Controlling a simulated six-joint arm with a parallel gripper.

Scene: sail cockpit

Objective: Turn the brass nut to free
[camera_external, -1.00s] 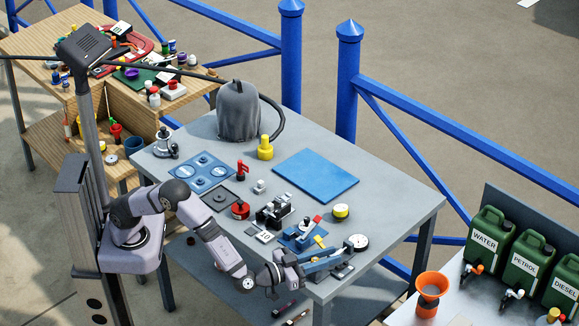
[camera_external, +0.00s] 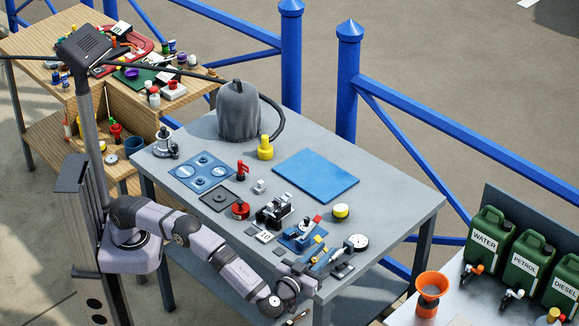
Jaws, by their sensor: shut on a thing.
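A small yellow brass-coloured piece, which I take for the brass nut (camera_external: 321,254), is near the front right of the grey table, beside a blue vise-like fixture (camera_external: 300,238). My gripper (camera_external: 314,264) is at the table's front edge, reaching in low from the front with its fingertips at this piece. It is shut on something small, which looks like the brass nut. The fingertips and the grip itself are too small and partly hidden to see clearly.
A round white-faced gauge (camera_external: 358,242), a yellow-topped round part (camera_external: 341,211) and a black clamp-like device (camera_external: 272,213) stand close by. A blue mat (camera_external: 316,175) lies bare behind them.

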